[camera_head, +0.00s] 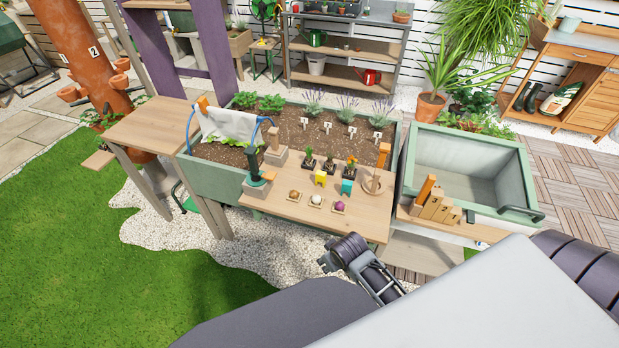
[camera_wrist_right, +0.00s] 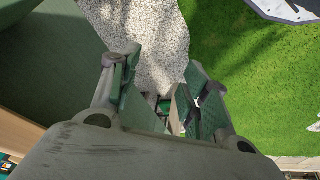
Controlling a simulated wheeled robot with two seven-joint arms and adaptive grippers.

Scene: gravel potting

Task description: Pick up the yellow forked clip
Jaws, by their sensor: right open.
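The yellow forked clip (camera_head: 320,178) stands on the wooden board (camera_head: 290,180) laid across the planter, beside a teal clip (camera_head: 347,187). My right gripper (camera_head: 328,260) is in front of and below the clip in the head view, past the board's front edge and apart from it. In the right wrist view its two fingers (camera_wrist_right: 160,100) are spread with nothing held between them. Gravel and grass show beyond the fingers, and I cannot see the clip there. My left gripper is not in view.
Several small potted plants (camera_head: 329,165) stand behind the clip. Three balls on small squares, one of them purple (camera_head: 339,206), lie in front of it. A dark-handled tool on a block (camera_head: 257,176) stands left. A green-rimmed basin (camera_head: 470,165) is to the right.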

